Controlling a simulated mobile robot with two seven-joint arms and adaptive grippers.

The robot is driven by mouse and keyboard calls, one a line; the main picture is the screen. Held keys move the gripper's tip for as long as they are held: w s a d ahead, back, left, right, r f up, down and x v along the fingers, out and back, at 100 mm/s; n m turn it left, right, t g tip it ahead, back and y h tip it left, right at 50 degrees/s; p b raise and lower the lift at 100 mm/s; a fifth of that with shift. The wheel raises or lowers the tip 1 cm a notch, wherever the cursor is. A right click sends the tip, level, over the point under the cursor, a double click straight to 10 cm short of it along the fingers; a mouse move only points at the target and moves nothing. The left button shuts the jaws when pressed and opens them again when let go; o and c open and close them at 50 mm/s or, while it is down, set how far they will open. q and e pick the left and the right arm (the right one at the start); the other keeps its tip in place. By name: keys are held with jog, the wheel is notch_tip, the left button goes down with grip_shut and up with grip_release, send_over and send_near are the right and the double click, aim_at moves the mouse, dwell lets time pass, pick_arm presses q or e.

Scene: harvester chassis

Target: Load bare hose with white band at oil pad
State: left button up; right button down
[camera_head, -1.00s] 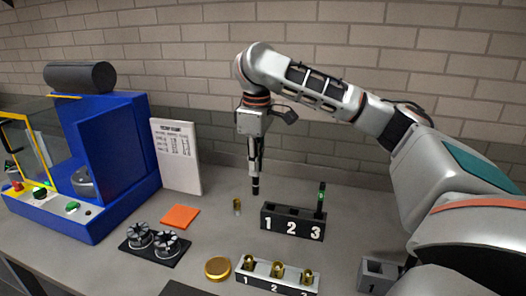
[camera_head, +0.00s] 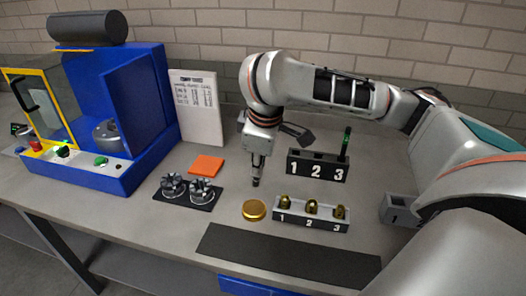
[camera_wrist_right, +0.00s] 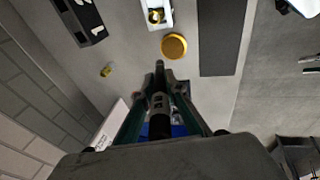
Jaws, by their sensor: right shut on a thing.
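My right gripper (camera_head: 258,163) is shut on a short dark hose (camera_wrist_right: 160,128) and points it down over the table. A pale band shows around the hose in the right wrist view. The hose's lower end hangs just behind a round gold pad (camera_head: 254,209), apart from it. The pad also shows in the right wrist view (camera_wrist_right: 174,46). A flat orange square (camera_head: 206,166) lies to the left. I cannot tell from looks alone which is the oil pad. My left gripper is not in view.
A black rack (camera_head: 317,171) numbered 1 to 3 holds a green-banded piece in slot 3. A pale rack (camera_head: 311,221) holds brass fittings. Two metal chucks (camera_head: 187,188), a blue machine (camera_head: 136,115) and a grey block (camera_head: 397,209) stand around. A dark mat (camera_head: 287,258) lies in front.

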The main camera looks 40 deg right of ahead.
pick_arm(q)
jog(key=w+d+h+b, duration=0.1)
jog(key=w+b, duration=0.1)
jog(key=b, duration=0.1)
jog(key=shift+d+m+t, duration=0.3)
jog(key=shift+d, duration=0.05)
pick_arm(e)
notch_tip(320, 180, down, 6)
jog(key=a, duration=0.1)
jog(key=shift+s+f, duration=0.2)
jog(key=shift+s, duration=0.15)
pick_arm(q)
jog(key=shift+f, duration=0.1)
pick_arm(e)
jog(key=shift+a, duration=0.1)
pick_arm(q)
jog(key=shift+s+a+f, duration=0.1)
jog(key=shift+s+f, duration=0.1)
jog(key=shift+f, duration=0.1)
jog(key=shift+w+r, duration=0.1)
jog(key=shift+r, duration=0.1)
pick_arm(e)
jog(key=shift+f, duration=0.35)
